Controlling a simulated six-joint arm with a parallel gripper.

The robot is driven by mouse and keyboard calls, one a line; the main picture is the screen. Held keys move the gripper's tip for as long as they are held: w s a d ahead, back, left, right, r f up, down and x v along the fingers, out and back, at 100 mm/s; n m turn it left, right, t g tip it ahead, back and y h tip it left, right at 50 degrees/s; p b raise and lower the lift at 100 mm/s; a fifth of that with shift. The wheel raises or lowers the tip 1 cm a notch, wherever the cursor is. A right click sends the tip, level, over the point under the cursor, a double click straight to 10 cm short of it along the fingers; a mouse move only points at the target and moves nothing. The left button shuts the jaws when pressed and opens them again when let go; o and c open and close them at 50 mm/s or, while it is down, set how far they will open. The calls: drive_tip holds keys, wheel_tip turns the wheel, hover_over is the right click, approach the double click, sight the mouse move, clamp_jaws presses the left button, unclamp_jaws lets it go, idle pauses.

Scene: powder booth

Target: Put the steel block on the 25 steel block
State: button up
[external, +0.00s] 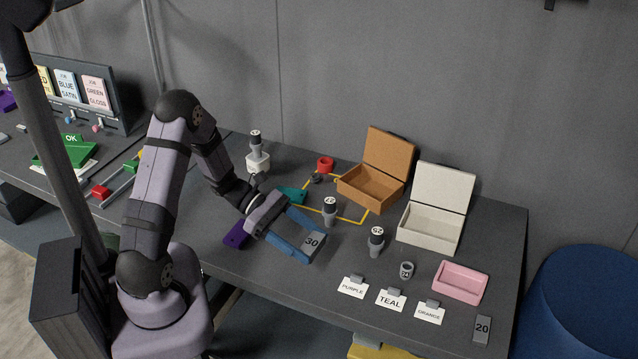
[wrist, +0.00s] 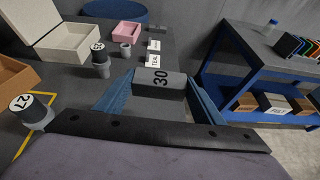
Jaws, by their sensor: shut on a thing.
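A dark grey steel block marked 30 (external: 313,243) sits between the blue fingers of my gripper (external: 297,235). In the wrist view the block (wrist: 160,83) spans the gap between the fingertips (wrist: 160,92), its number facing the camera. My gripper is shut on it, over the front middle of the table. I cannot tell whether the block touches the tabletop. A grey block marked 20 (external: 483,329) stands at the table's right front corner, apart from my gripper. I can make out no block marked 25.
Numbered cylinders (external: 330,212) (external: 376,242) stand just right of my gripper. A small grey cup-like piece (external: 406,271), name cards (external: 390,299) and a pink tray (external: 461,282) lie farther right. Open brown (external: 370,188) and white (external: 431,229) boxes stand behind.

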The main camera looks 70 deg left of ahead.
drive_tip(key=shift+a+f, duration=0.2)
drive_tip(key=shift+a, duration=0.1)
drive_tip(key=s+a+r+n+t+y+b, duration=0.1)
drive_tip(key=s+a+n+y+b, duration=0.3)
drive_tip(key=a, duration=0.7)
drive_tip(key=s+a+r+n+t+y+b, duration=0.1)
drive_tip(key=s+a+n+y+b, duration=0.15)
drive_tip(key=a+n+y, duration=0.6)
drive_tip(key=s+a+r+n+t+y+b, duration=0.1)
drive_tip(key=s+a+n+t+y+b, duration=0.2)
drive_tip(key=a, duration=1.1)
drive_tip(key=shift+m+g, duration=0.7)
drive_tip(key=shift+m, duration=0.05)
drive_tip(key=shift+s+d+f+p, duration=0.1)
drive_tip(key=shift+f+p, duration=0.15)
drive_tip(key=shift+f, duration=1.35)
drive_tip(key=shift+s+a+f+p, duration=0.1)
drive_tip(key=shift+s+f+p, duration=0.1)
drive_tip(key=shift+f, duration=1.45)
drive_tip(key=shift+s+d+f+p, duration=0.1)
drive_tip(key=shift+f+p, duration=0.15)
drive_tip(key=shift+f, duration=1.35)
drive_tip(key=shift+f, duration=0.1)
